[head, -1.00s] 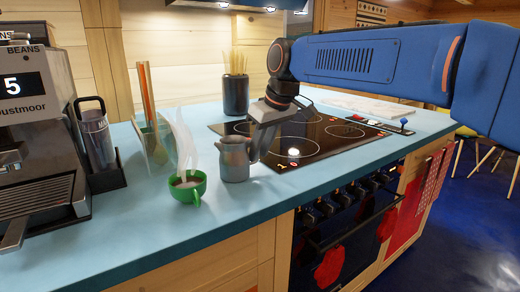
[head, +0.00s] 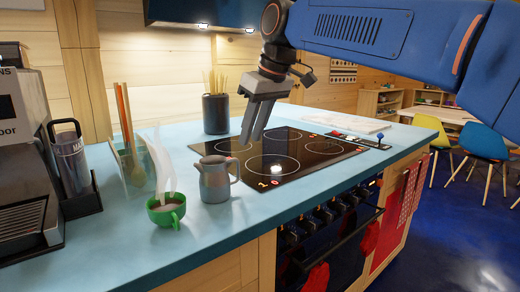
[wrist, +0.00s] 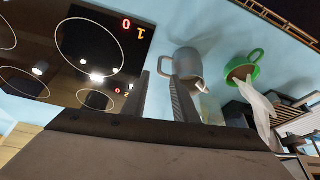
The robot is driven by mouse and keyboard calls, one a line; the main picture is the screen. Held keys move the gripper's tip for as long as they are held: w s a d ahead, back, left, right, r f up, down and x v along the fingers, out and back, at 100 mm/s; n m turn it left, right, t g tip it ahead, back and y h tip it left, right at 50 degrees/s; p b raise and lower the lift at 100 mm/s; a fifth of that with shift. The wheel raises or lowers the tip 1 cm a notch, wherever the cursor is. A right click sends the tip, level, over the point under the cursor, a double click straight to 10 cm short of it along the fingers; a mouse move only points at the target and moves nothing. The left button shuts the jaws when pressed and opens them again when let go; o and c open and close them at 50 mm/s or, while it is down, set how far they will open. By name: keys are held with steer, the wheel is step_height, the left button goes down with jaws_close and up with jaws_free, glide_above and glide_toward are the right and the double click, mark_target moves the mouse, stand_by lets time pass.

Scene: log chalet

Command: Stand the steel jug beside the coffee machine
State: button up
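The steel jug (head: 213,182) stands upright on the blue counter, its handle on the right side. It also shows in the wrist view (wrist: 188,65), just beyond the fingertips. My gripper (head: 250,141) is raised above and to the right of the jug, over the near-left part of the hob. Its two fingers are apart with nothing between them, as the wrist view (wrist: 160,76) shows. The coffee machine (head: 22,165) stands at the far left. A green cup (head: 166,213) with a dark drink and rising steam stands between the machine and the jug.
A grey tumbler (head: 72,165) in a black holder is beside the machine. Behind the cup is a rack (head: 132,165) with upright sticks. A black pot of sticks (head: 215,113) stands further back. The black hob (head: 280,155) lies right of the jug. The counter's front strip is clear.

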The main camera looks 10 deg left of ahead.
steer(key=shift+r, duration=0.15)
steer(key=s+d+f+m+t+h, duration=0.15)
steer(key=d+f, duration=0.25)
steer(key=d, duration=0.5)
steer(key=s+d+f+m, duration=0.3)
steer(key=d+f, duration=0.1)
steer(key=d, duration=0.6)
steer(key=s+d+f+m, duration=0.2)
steer(key=d+f, duration=0.2)
steer(key=d, duration=0.5)
steer(key=s+d+f+m+h, duration=0.1)
steer(key=s+d+f+m, duration=0.1)
steer(key=s+d+f, duration=0.6)
steer(key=s+d+f+m+t+h, duration=0.1)
steer(key=s+d+f+m, duration=0.2)
steer(key=s+d+f, duration=0.4)
step_height(320, 180, down, 5)
steer(key=shift+s+d+r, duration=0.1)
steer(key=shift+s+d, duration=0.3)
steer(key=shift+s, duration=0.5)
steer(key=shift+m+h, duration=0.25)
